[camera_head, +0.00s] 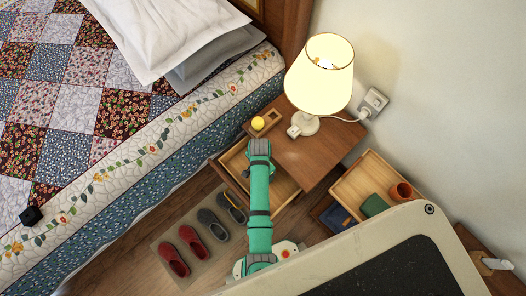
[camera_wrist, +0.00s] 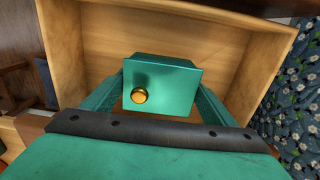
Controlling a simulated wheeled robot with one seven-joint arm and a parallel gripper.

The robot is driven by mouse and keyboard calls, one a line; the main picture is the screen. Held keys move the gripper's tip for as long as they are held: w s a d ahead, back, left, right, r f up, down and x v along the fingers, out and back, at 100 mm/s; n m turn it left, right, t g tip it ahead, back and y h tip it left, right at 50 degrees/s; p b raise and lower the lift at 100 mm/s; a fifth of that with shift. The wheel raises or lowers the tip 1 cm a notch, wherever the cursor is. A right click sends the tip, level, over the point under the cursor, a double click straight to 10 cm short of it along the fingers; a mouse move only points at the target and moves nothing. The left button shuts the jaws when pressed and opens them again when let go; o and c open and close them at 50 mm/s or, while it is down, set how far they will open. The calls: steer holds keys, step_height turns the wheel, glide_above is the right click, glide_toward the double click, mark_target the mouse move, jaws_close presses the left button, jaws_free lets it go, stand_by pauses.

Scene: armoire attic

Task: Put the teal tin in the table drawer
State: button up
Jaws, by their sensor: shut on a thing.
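The teal tin (camera_wrist: 172,82), a small shiny box with a gold knob, sits between the fingers of my gripper (camera_wrist: 160,88) in the wrist view. My gripper is shut on it. Behind the tin is the pale wooden inside of the table drawer (camera_wrist: 95,35). In the head view the drawer (camera_head: 284,190) is pulled out from the bedside table (camera_head: 318,150), and my arm crosses over it. My gripper and the tin are hidden under the arm there. I cannot tell how far the tin is from the drawer floor.
At right, a wooden box (camera_head: 372,172) has a green block (camera_head: 374,205) and a terracotta cup (camera_head: 401,192). The bed (camera_head: 110,150) borders the left; slippers (camera_head: 173,259) lie below.

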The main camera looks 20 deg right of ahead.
steer(key=shift+f, duration=2.75)
steer(key=shift+f, duration=0.15)
steer(key=o, duration=1.4)
step_height(320, 180, up, 12)
steer(key=shift+w+r, duration=0.15)
steer(key=shift+r, duration=0.05)
